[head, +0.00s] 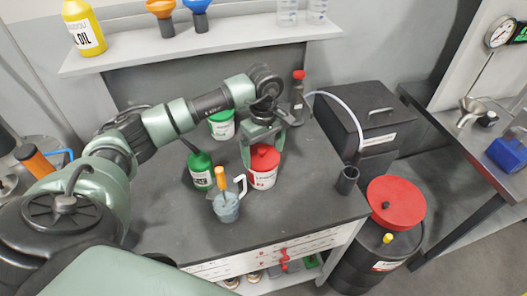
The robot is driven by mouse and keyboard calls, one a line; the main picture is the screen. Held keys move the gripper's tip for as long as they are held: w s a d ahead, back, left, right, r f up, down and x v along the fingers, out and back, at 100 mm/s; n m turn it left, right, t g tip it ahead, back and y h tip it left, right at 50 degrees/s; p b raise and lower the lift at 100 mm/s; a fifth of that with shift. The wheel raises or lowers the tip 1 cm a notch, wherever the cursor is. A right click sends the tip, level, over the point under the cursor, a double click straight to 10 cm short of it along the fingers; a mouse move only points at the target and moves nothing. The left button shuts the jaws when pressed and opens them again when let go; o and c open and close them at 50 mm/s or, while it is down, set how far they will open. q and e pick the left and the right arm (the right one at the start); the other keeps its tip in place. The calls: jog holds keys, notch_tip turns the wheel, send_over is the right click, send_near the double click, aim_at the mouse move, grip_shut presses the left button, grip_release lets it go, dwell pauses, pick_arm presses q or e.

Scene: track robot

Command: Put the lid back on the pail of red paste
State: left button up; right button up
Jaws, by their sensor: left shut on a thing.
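The pail (262,180) is white with a printed label and stands on the dark bench top, right of the bench's middle. A red lid (265,158) is at the pail's mouth and covers it from this view. I cannot tell whether it is fully seated or slightly raised. My left gripper (263,150) comes down from above, with its fingers on either side of the red lid, shut on it. The paste inside is hidden. My right gripper is not in view.
A grey mug (227,206) with an orange-handled tool, a green bottle (201,170) and a green-lidded pail (222,124) stand left of the pail. A red-capped bottle (298,100) stands behind. A red-topped drum (397,203) stands off the bench's right.

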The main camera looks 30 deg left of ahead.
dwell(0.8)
pick_arm(q)
jog(key=shift+f+b, duration=0.15)
jog(key=shift+b, duration=0.45)
jog(key=shift+b, duration=0.3)
dwell(0.8)
dwell(0.3)
jog(key=o, duration=1.1)
jog(key=shift+c, duration=0.2)
jog(key=shift+r+p, duration=1.8)
jog(key=shift+r, duration=1.75)
